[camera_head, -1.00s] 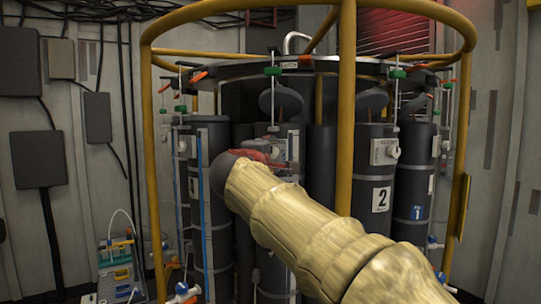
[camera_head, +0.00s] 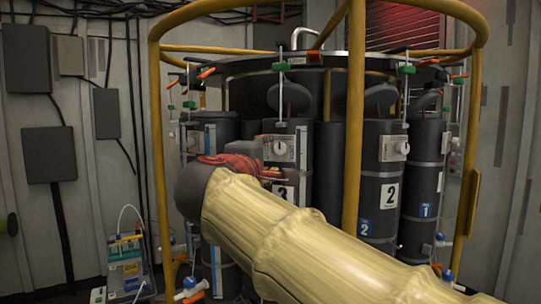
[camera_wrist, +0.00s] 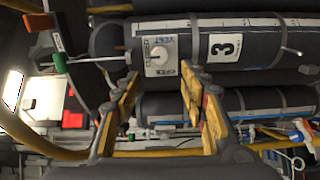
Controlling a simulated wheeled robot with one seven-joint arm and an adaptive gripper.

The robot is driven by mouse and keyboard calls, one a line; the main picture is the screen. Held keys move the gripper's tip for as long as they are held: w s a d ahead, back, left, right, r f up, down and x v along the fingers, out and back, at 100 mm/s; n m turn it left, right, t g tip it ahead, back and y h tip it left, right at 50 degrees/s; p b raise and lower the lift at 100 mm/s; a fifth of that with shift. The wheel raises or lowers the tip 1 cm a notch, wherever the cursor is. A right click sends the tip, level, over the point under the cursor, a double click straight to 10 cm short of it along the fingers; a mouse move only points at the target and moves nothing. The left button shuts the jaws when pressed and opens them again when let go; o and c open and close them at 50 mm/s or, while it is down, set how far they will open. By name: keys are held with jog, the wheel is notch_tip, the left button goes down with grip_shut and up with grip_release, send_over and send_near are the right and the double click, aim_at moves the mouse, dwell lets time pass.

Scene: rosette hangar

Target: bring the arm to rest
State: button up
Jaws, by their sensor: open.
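My arm, in a cream cover, reaches from the lower right of the head view toward the cylinder rack. My gripper (camera_head: 245,162) shows only partly there, as a reddish shape beyond the dark wrist. In the wrist view my gripper (camera_wrist: 163,76) is open, its two yellow-padded fingers apart with nothing held between them. Behind the fingers lies the dark cylinder marked 3 (camera_wrist: 262,45), with a white dial box (camera_wrist: 160,58) showing between and above the fingertips. I cannot tell whether the fingers touch anything.
A yellow tubular frame (camera_head: 355,110) surrounds the dark cylinders, with one upright close to my arm. The cylinder marked 2 (camera_head: 383,170) stands right of it. A small bottle rack (camera_head: 125,262) stands at the lower left. Wall boxes (camera_head: 42,102) hang far left.

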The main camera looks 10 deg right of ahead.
jog(key=shift+s, duration=0.1)
notch_tip(320, 180, down, 12)
jog(key=a+m+g+y, duration=0.1)
jog(key=a+g+y, duration=0.1)
jog(key=s+d+f+m+g+y, duration=0.1)
jog(key=s+f+m+g+y, duration=0.15)
jog(key=s+f, duration=0.55)
jog(key=s+d+f+m+g+y, duration=0.15)
jog(key=s+f+g, duration=0.25)
jog(key=f, duration=0.8)
jog(key=s+d+f+m+g+y, duration=0.1)
jog(key=s+d+f+m, duration=0.1)
jog(key=s+f, duration=0.4)
jog(key=s+d+f+m+g+y, duration=0.1)
jog(key=s+d+f+m, duration=0.2)
jog(key=s, duration=0.9)
jog(key=shift+s+f+m, duration=0.4)
jog(key=shift+f+m, duration=0.8)
jog(key=shift+f, duration=0.5)
